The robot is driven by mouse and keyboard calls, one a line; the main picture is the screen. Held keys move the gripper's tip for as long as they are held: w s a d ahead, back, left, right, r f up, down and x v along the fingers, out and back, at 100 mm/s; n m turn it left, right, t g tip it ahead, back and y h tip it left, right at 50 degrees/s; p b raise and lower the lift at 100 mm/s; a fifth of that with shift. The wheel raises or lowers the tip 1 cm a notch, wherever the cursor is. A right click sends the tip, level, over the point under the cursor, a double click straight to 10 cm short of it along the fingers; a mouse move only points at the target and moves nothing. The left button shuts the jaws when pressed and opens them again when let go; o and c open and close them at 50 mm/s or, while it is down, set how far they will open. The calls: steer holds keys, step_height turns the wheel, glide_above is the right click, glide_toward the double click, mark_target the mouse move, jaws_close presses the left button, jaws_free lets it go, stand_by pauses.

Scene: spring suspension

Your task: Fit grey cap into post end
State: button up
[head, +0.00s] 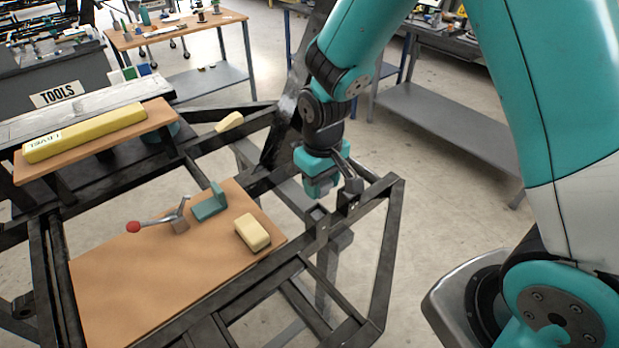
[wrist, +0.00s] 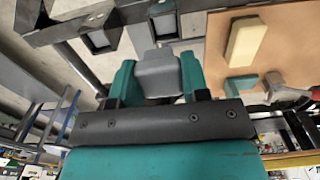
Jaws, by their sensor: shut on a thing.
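My gripper (wrist: 158,78) is shut on the grey cap (wrist: 157,66); in the wrist view the cap sits between the two teal fingers and sticks out beyond their tips. In the head view my gripper (head: 322,182) hangs over the right end of the dark metal frame, and the cap is mostly hidden there. In the wrist view an open square post end (wrist: 99,40) lies ahead and left of the cap. A second square post end (wrist: 165,22) lies straight ahead of it. The cap appears apart from both.
A wooden board (head: 140,275) on the frame (head: 395,230) holds a cream block (head: 253,232), a teal bracket (head: 209,205) and a red-knobbed clamp (head: 160,222). A yellow level (head: 85,135) lies on a shelf at the left. Benches stand behind, with open floor between.

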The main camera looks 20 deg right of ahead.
mark_target(317, 215)
steer(key=shift+a+f+b, duration=0.2)
steer(key=shift+f+b, duration=0.2)
steer(key=shift+f, duration=0.1)
steer(key=shift+a+f+b, duration=0.2)
steer(key=shift+f+b, duration=0.15)
steer(key=shift+f, duration=0.1)
steer(key=shift+s+f+b, duration=0.1)
steer(key=shift+f+b, duration=1.5)
steer(key=shift+f, duration=0.4)
steer(key=shift+d+f, duration=0.1)
steer(key=shift+f, duration=0.15)
steer(key=shift+c, duration=1.2)
steer(key=o, duration=1.2)
steer(key=shift+o, duration=0.2)
steer(key=shift+r, duration=0.1)
step_height(317, 215, up, 17)
steer(key=s+a+r+n+y, duration=0.1)
steer(key=s+a+n+y, duration=0.1)
steer(key=s, duration=0.7)
steer(key=s+a+r+n+y, duration=0.1)
steer(key=s+a+r+y, duration=0.1)
steer(key=s, duration=0.7)
steer(key=shift+s+a+n+b, duration=0.2)
steer(key=shift+s+n+b, duration=0.1)
steer(key=shift+n+b, duration=0.1)
